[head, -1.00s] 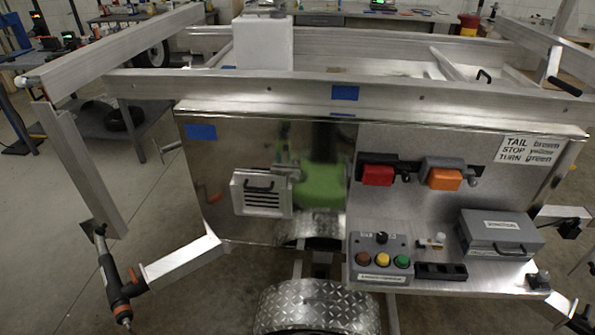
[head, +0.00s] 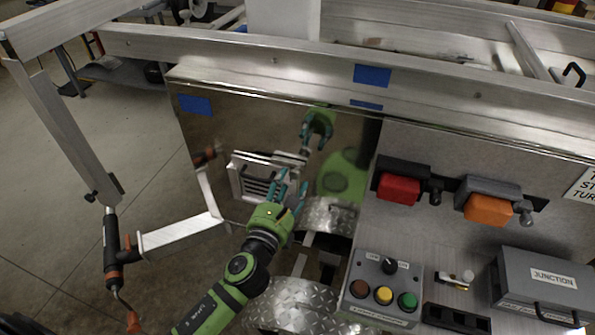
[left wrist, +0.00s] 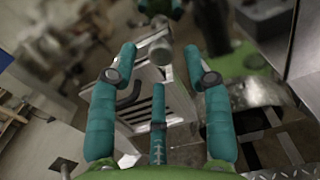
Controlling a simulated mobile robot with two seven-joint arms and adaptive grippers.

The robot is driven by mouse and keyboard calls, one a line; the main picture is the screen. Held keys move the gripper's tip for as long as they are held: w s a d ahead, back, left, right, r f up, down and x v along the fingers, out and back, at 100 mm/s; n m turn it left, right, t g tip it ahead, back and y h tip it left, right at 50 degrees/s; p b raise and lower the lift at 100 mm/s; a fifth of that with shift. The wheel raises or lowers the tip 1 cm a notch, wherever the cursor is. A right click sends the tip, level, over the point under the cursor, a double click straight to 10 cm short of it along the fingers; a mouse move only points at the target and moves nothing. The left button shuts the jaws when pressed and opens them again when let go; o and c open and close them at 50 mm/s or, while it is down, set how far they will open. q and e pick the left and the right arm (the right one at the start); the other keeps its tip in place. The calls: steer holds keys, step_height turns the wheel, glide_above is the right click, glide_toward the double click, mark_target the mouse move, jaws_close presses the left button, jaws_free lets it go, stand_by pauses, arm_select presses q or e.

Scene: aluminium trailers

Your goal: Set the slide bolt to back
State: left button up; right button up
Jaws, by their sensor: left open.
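A slatted metal hatch (head: 250,178) with a black handle is on the shiny panel in the head view. The slide bolt (head: 292,158) sits at its upper right edge, partly behind my fingers. My left gripper (head: 291,182) is open and empty just in front of the bolt, fingers pointing at the panel. In the left wrist view, the open left gripper (left wrist: 160,66) has its teal fingers spread around the line to a round metal bolt knob (left wrist: 161,50), which appears beyond the tips. I cannot tell whether they touch. My right gripper is out of view.
The mirror-like panel (head: 225,125) reflects my green arm and gripper. A treadplate fender (head: 290,300) lies below.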

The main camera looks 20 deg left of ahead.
mark_target(294, 177)
arm_select(q)
steer(key=w, duration=0.3)
steer(key=shift+w+d, duration=0.1)
steer(key=shift+w, duration=0.55)
jaws_close()
steer(key=shift+s+d+f, duration=0.1)
steer(key=shift+d, duration=1.55)
steer(key=shift+s+d+f, duration=0.1)
steer(key=shift+d, duration=1.5)
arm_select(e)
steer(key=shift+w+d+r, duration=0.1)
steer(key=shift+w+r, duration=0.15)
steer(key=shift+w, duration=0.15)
arm_select(q)
jaws_free()
steer(key=shift+w, duration=0.1)
